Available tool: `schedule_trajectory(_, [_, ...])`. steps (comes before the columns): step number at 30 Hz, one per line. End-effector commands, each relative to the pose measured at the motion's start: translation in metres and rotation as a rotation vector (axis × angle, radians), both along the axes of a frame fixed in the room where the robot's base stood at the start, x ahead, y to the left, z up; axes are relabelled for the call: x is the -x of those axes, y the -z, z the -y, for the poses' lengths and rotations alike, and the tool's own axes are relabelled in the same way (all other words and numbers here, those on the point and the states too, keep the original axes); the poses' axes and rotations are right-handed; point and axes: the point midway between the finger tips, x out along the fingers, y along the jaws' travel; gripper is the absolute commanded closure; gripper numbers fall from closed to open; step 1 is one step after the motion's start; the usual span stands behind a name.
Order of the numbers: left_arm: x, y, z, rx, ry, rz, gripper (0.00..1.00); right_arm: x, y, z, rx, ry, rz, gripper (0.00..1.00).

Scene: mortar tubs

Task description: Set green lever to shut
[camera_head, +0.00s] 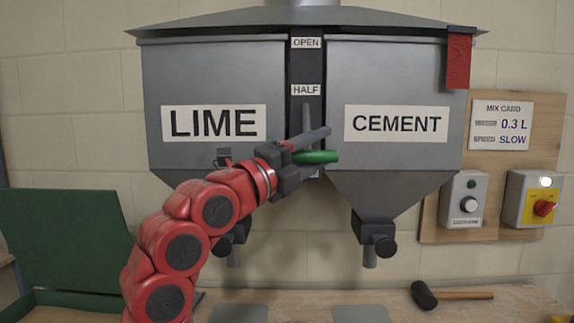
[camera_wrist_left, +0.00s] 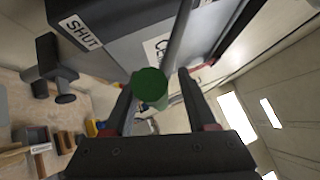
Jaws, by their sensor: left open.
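The green lever grip (camera_head: 318,157) sticks out in front of the dark centre strip between the LIME and CEMENT hoppers. It sits below the HALF label (camera_head: 306,90), low on the strip, where a lower label is mostly hidden. My left gripper (camera_head: 312,151) is open at the grip, with one grey finger above it. In the left wrist view, the round green end (camera_wrist_left: 150,84) shows between the two fingers of my left gripper (camera_wrist_left: 156,88), closer to the left finger. A SHUT label (camera_wrist_left: 80,32) shows at the upper left there. My right gripper is not in view.
The LIME hopper (camera_head: 215,80) and CEMENT hopper (camera_head: 395,85) stand close behind the gripper. Outlet valves hang below them. A mallet (camera_head: 450,294) lies on the bench at the right. A green box lid (camera_head: 65,240) stands at the left. Switch boxes (camera_head: 465,200) are on the right wall.

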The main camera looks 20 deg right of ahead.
Motion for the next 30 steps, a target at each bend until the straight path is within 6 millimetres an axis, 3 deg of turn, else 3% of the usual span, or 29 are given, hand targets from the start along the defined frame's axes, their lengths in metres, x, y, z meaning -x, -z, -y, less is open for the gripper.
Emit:
schedule_trajectory(18, [0.063, 0.033, -0.124, 0.0, -0.006, 0.004, 0.43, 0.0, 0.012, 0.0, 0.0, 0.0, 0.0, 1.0])
schedule_trajectory(24, [0.072, 0.038, -0.143, 0.001, -0.004, 0.001, 0.43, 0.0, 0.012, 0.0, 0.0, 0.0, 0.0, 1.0])
schedule_trajectory(30, [0.075, 0.039, -0.145, 0.0, -0.001, 0.001, 0.43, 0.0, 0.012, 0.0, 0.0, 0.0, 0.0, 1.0])
